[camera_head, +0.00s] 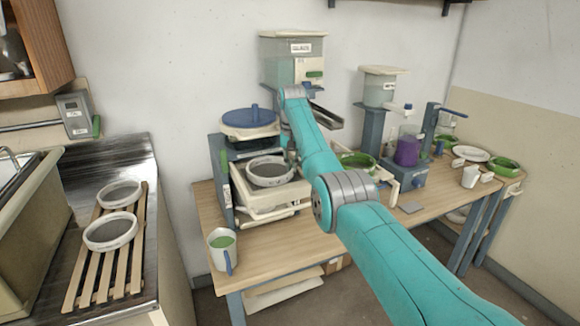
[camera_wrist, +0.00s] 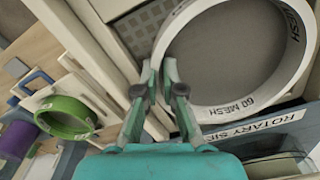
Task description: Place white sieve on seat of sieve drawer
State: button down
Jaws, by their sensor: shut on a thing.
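The white sieve (camera_head: 270,171), a white ring with a grey mesh, is over the pulled-out white sieve drawer (camera_head: 262,200) of the machine on the table. In the wrist view the white sieve (camera_wrist: 228,110) reads "60 MESH" on its rim. My gripper (camera_wrist: 166,72) is shut on the near-left edge of that rim. The sieve drawer (camera_wrist: 108,62) shows around and below the ring, with a "ROTARY SIE..." label on the machine front. The seat is hidden under the sieve, and I cannot tell whether the sieve touches it. My arm hides the gripper in the head view.
Two more white-rimmed sieves (camera_head: 110,232) lie on a slatted wooden rack (camera_head: 90,268) at left. A blue lid (camera_head: 249,116) tops the machine. Green bowls (camera_head: 356,160) and a purple container (camera_head: 407,151) stand right.

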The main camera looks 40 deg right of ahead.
jog(key=shift+f, duration=0.1)
jog(key=c, duration=1.6)
grip_release()
notch_tip(320, 180, up, 12)
jog(key=shift+r, duration=0.15)
jog(key=shift+s+d, duration=0.1)
jog(key=shift+s, duration=0.05)
